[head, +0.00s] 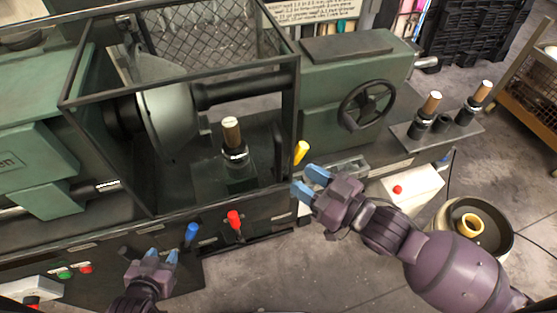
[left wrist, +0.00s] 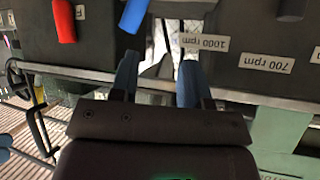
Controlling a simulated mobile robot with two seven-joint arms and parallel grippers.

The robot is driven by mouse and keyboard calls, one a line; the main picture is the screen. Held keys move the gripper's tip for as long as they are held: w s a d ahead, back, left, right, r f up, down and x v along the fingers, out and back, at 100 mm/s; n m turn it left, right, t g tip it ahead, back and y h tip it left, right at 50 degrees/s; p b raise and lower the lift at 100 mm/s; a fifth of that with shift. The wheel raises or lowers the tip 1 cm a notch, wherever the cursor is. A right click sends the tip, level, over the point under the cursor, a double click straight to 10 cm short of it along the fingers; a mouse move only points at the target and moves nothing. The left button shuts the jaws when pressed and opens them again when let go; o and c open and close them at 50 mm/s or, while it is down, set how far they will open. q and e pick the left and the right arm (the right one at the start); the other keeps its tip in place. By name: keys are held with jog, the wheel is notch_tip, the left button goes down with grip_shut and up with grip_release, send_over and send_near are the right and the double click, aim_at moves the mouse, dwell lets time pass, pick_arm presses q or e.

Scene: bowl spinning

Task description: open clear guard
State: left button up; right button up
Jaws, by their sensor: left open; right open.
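The clear guard (head: 296,110) is a see-through box with a dark frame. It stands over the pale round bowl form (head: 168,110) on the green lathe. A yellow handle (head: 301,152) is at the guard's lower right front corner. My right gripper (head: 307,187) is open and empty, with blue fingertips just below the yellow handle and apparently apart from it. My left gripper (head: 162,257) is open and empty in front of the lathe, low and left of the blue lever (head: 192,234). It also shows in the left wrist view (left wrist: 157,75).
A red lever (head: 235,220) stands on the lathe front. A black handwheel (head: 366,105) is at right. A shelf (head: 455,138) holds wooden-handled tools. A white box with a red button (head: 398,189) and a round bin (head: 505,235) stand near my right arm. Open floor lies in front.

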aim_at(279, 178)
jog(key=x, duration=0.7)
jog(key=shift+w, duration=0.1)
grip_shut()
